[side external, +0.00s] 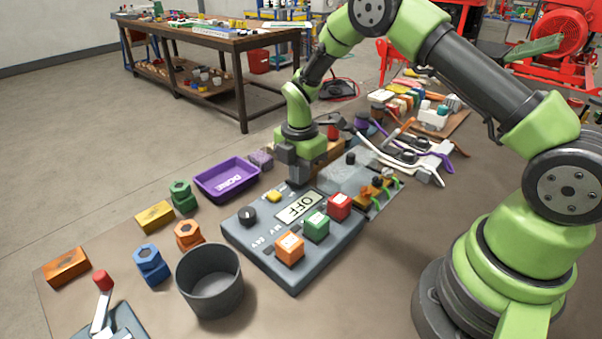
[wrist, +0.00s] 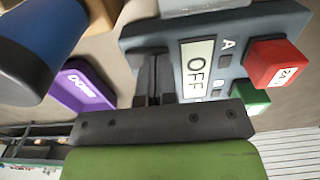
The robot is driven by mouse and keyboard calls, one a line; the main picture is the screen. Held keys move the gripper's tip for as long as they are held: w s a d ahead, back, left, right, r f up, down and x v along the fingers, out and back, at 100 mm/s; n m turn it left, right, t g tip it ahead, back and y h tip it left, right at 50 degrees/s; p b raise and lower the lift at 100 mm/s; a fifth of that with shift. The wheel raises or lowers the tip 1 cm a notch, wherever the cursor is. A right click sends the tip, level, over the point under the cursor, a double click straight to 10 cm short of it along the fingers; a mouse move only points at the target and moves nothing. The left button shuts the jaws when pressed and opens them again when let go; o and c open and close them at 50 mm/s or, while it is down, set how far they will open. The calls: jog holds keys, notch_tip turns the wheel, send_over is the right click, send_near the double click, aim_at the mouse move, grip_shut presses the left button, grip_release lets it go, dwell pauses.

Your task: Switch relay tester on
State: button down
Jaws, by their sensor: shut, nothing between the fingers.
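The relay tester is a dark grey box (side external: 290,272) on the bench, with a display (side external: 299,207) that reads OFF. In the wrist view the OFF display (wrist: 197,68), red button (wrist: 275,63) and green button (wrist: 250,100) show at the right. My gripper (side external: 299,178) is shut and empty at the tester's far edge; its fingers (wrist: 153,80) show beside the display. Contact cannot be told.
A purple tray (side external: 226,181) marked DONE lies left of the tester. A dark grey bin (side external: 210,284) stands in front. Coloured nuts and blocks and a red-tipped lever (side external: 101,284) are at the left. Cables and connectors (side external: 415,155) lie behind at the right.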

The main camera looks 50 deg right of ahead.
aim_at(289, 178)
jog(key=shift+w+r, duration=0.25)
jog(key=shift+w, duration=0.35)
notch_tip(289, 178, up, 14)
jog(key=w, duration=0.2)
dwell(0.3)
